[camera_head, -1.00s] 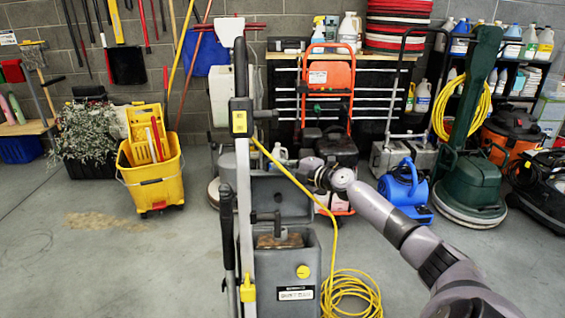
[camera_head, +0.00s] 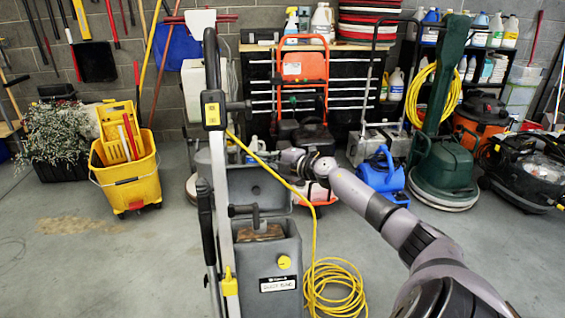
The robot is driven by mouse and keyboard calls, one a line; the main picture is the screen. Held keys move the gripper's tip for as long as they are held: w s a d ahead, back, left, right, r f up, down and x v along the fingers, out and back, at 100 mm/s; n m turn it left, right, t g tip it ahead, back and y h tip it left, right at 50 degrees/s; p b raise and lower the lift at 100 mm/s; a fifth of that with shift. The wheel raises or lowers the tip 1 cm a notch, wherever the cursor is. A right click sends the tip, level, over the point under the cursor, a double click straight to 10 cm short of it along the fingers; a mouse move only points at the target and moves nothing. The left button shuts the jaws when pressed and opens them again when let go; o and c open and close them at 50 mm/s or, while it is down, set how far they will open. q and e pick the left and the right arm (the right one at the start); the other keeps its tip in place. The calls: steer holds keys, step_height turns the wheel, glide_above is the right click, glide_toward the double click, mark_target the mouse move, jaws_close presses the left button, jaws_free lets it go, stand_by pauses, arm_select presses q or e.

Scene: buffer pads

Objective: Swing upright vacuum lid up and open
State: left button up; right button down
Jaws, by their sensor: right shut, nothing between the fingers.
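The grey upright vacuum (camera_head: 279,262) stands in the middle, with a tall handle post and a yellow cord. Its tank top is open to view, with a brownish surface inside. The grey lid (camera_head: 262,192) stands raised behind the tank opening. My right arm reaches in from the right. My right gripper (camera_head: 284,157) is shut and empty at the lid's upper right edge, behind the tank; whether it touches the lid I cannot tell. Its fingertips are small and partly lost against the dark background. My left gripper is out of view.
A coiled yellow cord (camera_head: 335,288) lies on the floor right of the vacuum. A yellow mop bucket (camera_head: 125,183) stands left. A blue blower (camera_head: 381,177) and a green floor machine (camera_head: 442,170) stand behind my arm. The floor at left front is clear.

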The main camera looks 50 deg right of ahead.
steer(key=s+r, duration=0.1)
steer(key=s, duration=0.8)
steer(key=shift+s+d+r, duration=0.15)
steer(key=shift+s+d, duration=0.15)
steer(key=shift+d, duration=0.05)
